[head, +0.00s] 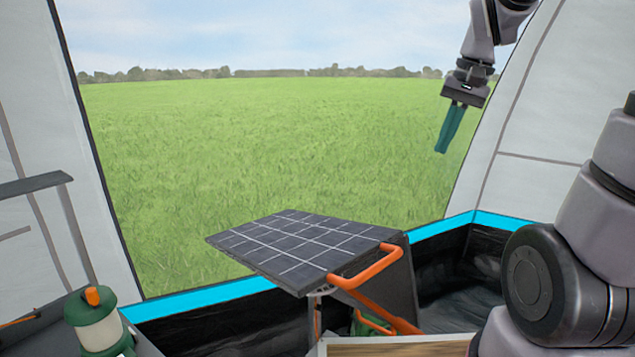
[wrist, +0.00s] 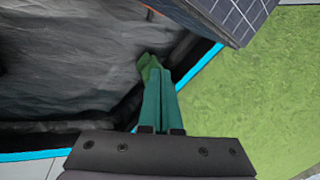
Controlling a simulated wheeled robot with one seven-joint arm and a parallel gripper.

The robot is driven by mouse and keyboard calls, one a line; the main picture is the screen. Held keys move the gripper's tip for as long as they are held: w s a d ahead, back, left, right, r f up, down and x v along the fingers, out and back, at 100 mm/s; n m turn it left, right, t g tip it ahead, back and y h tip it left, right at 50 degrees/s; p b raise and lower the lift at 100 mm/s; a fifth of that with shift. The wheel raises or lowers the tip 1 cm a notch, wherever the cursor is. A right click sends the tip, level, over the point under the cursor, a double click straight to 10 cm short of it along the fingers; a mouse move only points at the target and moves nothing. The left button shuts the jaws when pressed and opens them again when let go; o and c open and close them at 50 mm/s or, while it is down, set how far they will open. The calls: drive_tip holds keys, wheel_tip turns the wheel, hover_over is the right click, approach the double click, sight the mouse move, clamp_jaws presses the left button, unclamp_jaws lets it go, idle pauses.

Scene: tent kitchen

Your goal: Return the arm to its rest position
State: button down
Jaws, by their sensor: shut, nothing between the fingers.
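My gripper (head: 443,150) hangs at the upper right of the head view, with its green fingers pointing down. The fingers are together, with nothing between them. In the wrist view the shut gripper (wrist: 153,68) points away over the dark tent floor (wrist: 85,60). It touches nothing that I can see. My arm comes down from the top edge of the head view, and part of it is cut off there.
A solar panel (head: 305,245) with an orange handle (head: 365,268) stands in the middle front. A green and white lantern (head: 97,325) is at lower left. A wooden-topped surface (head: 400,348) shows at the bottom. The tent wall (head: 540,125) is right of my gripper.

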drive_tip(key=s+a+r+n+t, duration=0.1)
drive_tip(key=s+r+t, duration=0.4)
drive_tip(key=s, duration=0.4)
drive_tip(key=shift+r, duration=0.35)
